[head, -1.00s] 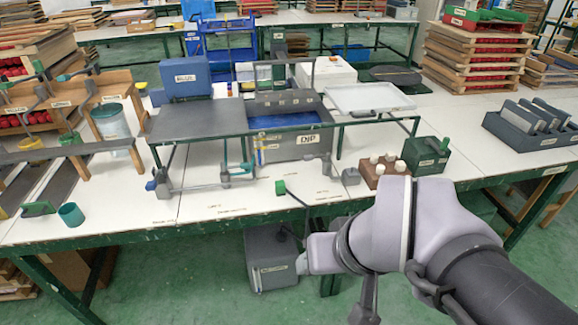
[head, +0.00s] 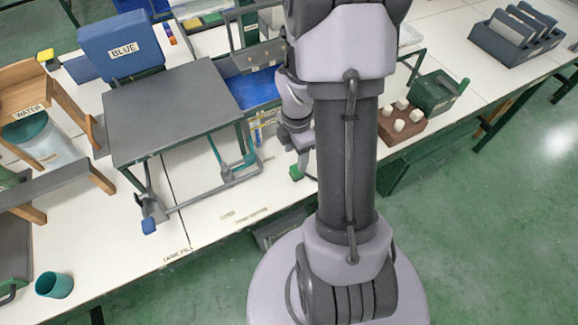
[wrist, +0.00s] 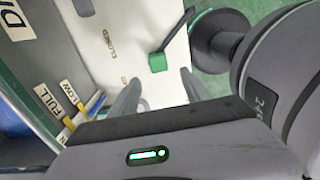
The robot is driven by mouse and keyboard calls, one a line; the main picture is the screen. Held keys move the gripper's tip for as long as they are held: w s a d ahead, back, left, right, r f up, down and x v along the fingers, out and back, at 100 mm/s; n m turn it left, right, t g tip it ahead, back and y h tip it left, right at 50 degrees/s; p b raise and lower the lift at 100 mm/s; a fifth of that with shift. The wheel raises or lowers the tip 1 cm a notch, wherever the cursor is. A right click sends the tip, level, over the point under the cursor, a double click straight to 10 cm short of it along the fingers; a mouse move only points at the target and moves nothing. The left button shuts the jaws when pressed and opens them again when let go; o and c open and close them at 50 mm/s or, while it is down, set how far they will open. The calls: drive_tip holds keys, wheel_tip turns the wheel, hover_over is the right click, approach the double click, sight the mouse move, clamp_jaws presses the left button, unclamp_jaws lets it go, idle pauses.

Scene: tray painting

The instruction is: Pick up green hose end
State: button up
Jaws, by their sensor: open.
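The green hose end (head: 296,172) is a small green block near the table's front edge. In the wrist view the green hose end (wrist: 158,62) lies just beyond my fingertips, about midway between them, with a dark hose running up and right from it. My gripper (wrist: 160,78) is open and empty, its two fingers spread either side of the line to the block. In the head view my gripper (head: 301,160) is close above the hose end, partly hidden by my arm.
The blue-filled dip tank (head: 250,88) stands behind my gripper. A grey-topped stand (head: 170,105) is to the left. A brown block with white pegs (head: 401,130) and a green box (head: 436,92) are to the right. Bare white table (head: 215,215) lies in front-left.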

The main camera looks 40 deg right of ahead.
sight(296, 168)
wheel_tip(296, 168, down, 4)
drive_tip(key=shift+f+b, duration=0.25)
drive_tip(key=shift+b, duration=0.4)
drive_tip(key=f+b, duration=0.2)
drive_tip(key=f, duration=0.1)
drive_tip(key=f+b, duration=0.1)
drive_tip(key=f, duration=0.1)
drive_tip(key=shift+d+f, duration=0.1)
drive_tip(key=shift+d, duration=0.3)
drive_tip(key=shift+r, duration=0.2)
clamp_jaws()
drive_tip(key=shift+w+r, duration=0.1)
